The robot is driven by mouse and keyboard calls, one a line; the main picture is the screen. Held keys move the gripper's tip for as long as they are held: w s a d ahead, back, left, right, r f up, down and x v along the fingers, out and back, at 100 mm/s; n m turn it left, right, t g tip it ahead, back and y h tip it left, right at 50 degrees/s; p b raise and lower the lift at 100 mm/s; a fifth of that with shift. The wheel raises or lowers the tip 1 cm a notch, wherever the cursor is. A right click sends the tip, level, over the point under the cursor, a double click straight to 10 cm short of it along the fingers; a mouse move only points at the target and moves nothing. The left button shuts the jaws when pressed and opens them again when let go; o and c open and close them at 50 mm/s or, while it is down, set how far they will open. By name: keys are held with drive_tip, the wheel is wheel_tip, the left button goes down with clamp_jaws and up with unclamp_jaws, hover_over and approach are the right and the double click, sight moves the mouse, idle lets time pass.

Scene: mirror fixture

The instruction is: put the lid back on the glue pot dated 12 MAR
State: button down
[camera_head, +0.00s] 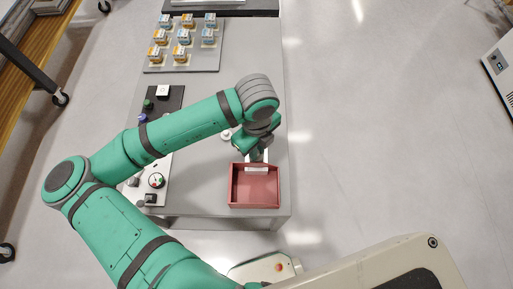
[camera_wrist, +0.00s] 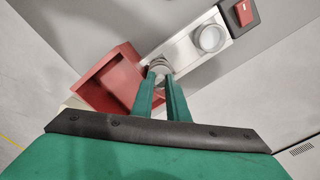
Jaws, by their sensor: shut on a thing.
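My gripper (camera_head: 258,153) is low over the back edge of the red tray. In the wrist view its green fingers (camera_wrist: 160,72) are shut on a small, round, pale grey piece (camera_wrist: 160,63), mostly hidden by the fingertips; I cannot tell if it is a lid. Several small pots with orange or blue labels stand on a grey board (camera_head: 152,69) at the far end of the table, such as an orange one (camera_head: 179,54) and a blue one (camera_head: 208,37). Their dates are too small to read, so I cannot tell which is 12 MAR.
The red tray (camera_head: 232,188) stands at the near right of the table (camera_head: 200,200); it also shows in the wrist view (camera_wrist: 104,72). A pale strip with a round disc (camera_wrist: 210,38) lies beside the gripper, near a red switch (camera_wrist: 243,12). A gauge (camera_head: 156,181) and knobs line the left.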

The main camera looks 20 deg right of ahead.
drive_tip(key=c, duration=1.2)
unclamp_jaws()
drive_tip(key=shift+r, duration=3.5)
